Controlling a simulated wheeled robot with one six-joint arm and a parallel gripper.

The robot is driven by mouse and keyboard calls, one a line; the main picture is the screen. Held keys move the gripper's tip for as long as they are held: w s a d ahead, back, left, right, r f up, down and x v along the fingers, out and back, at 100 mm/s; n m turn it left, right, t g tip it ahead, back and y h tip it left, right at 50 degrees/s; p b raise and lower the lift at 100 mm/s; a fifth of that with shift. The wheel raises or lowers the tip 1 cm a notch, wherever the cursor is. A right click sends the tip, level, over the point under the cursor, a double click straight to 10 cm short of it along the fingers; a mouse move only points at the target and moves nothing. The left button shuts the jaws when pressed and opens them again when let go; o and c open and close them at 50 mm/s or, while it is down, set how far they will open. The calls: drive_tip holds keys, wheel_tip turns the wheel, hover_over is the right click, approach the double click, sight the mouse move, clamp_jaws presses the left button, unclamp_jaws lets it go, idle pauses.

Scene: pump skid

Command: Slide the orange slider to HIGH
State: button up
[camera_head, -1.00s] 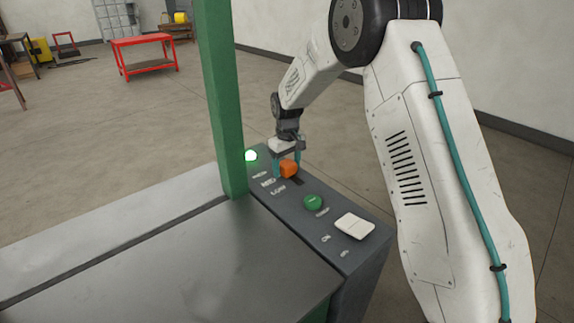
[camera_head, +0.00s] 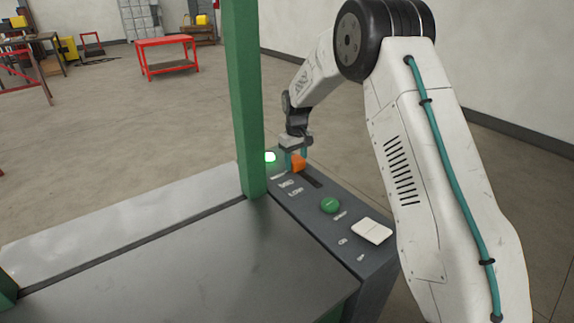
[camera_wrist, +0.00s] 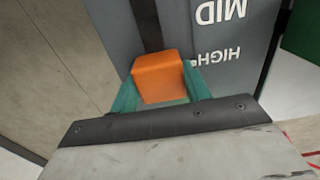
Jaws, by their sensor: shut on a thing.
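The orange slider (camera_head: 299,164) is a block on the dark control panel (camera_head: 335,221). My gripper (camera_head: 296,159) is shut on it from above, with teal fingers on either side. In the wrist view the slider (camera_wrist: 158,77) sits between the fingers, level with or slightly past the HIGH label (camera_wrist: 217,55). The MID label (camera_wrist: 221,11) is farther up that picture, beside the dark slot (camera_wrist: 146,24). In the head view the empty slot runs from the slider toward the near right. The slot's far end is hidden by the slider and gripper.
A green post (camera_head: 247,100) stands close to the panel's left side. A lit green lamp (camera_head: 270,157) is beyond the slider. A green button (camera_head: 330,205) and a white rocker switch (camera_head: 372,230) are nearer. A red cart (camera_head: 168,57) stands far off.

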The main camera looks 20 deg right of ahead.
sight(295, 158)
drive_tip(key=shift+w+r, duration=0.1)
drive_tip(key=shift+w, duration=0.1)
drive_tip(key=o, duration=1.4)
wheel_tip(295, 158, up, 8)
drive_tip(key=shift+f, duration=0.15)
drive_tip(key=shift+m+g, duration=0.4)
drive_tip(key=shift+g, duration=0.1)
drive_tip(key=s+f, duration=0.2)
drive_tip(key=s, duration=0.1)
drive_tip(key=shift+s+a+f, duration=0.1)
drive_tip(key=shift+s, duration=0.2)
drive_tip(key=s+r+m, duration=0.1)
drive_tip(key=s+r, duration=0.4)
drive_tip(key=s, duration=1)
drive_tip(key=s+a+r+m+t, duration=0.1)
drive_tip(key=s+r, duration=0.4)
drive_tip(key=s, duration=1.1)
drive_tip(key=s+a+r+t, duration=0.1)
drive_tip(key=s+r, duration=0.4)
drive_tip(key=s, duration=1)
drive_tip(key=shift+s+r+m, duration=0.15)
drive_tip(key=shift+r+m, duration=0.15)
drive_tip(key=shift+m, duration=0.1)
